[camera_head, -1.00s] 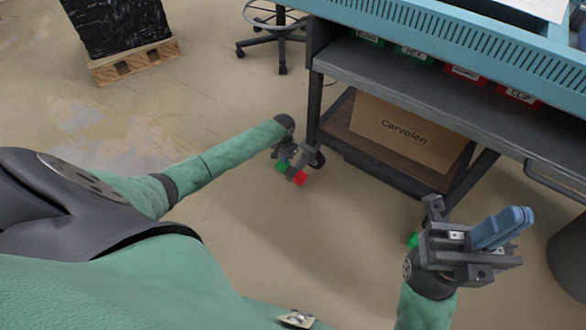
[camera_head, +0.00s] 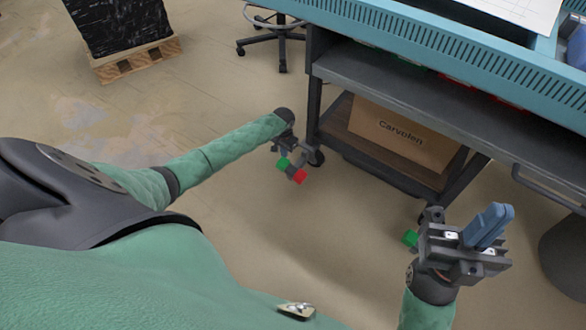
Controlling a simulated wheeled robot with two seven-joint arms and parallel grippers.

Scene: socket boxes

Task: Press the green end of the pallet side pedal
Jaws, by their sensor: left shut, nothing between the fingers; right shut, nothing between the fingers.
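The pallet side pedal (camera_head: 291,170) lies on the floor by the left end of the workbench. Its green end (camera_head: 282,164) is at the upper left and its red end (camera_head: 300,176) at the lower right. My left gripper (camera_head: 288,148) is shut and empty, seen just above the green end; I cannot tell whether it touches it. My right gripper (camera_head: 489,227) is shut and empty at the lower right, its blue fingers pointing up. A second green piece (camera_head: 411,238) shows beside my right gripper, which hides whatever adjoins it.
The workbench (camera_head: 400,80) fills the upper right, with a Carvolen carton (camera_head: 402,135) on its low shelf. A black-wrapped load stands on a wooden pallet (camera_head: 137,61) at the upper left. A wheeled chair (camera_head: 280,40) is at the top. The floor between my arms is clear.

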